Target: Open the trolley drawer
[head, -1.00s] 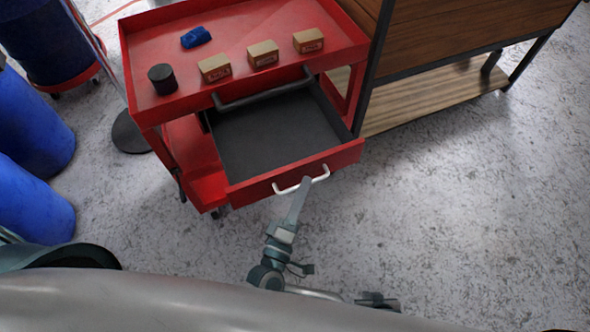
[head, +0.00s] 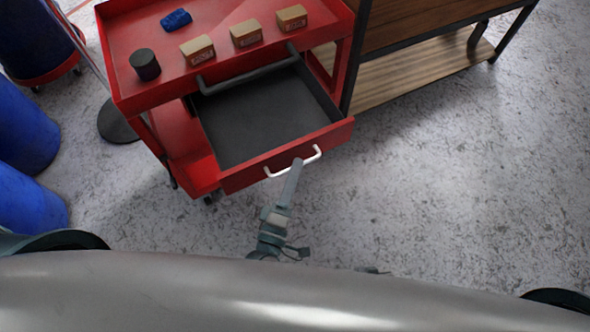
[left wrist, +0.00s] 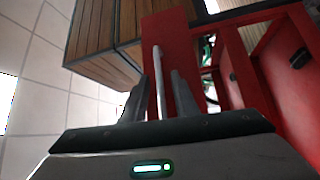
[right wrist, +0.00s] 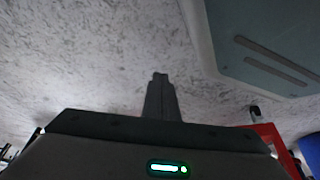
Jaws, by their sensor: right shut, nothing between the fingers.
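The red trolley (head: 118,75) stands at upper left in the head view. Its drawer (head: 262,125) is pulled far out, showing an empty dark interior. The white drawer handle (head: 311,156) is on the red front. My left gripper (head: 297,165) is at this handle. My right gripper (right wrist: 160,80) is shut and empty, above bare floor in the right wrist view.
On the trolley top are several small cardboard boxes (head: 246,35), a blue item (head: 176,19) and a black cylinder (head: 145,65). A wooden bench (head: 425,75) stands at right of the trolley. Blue barrels (head: 25,130) stand at left. The floor at right is clear.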

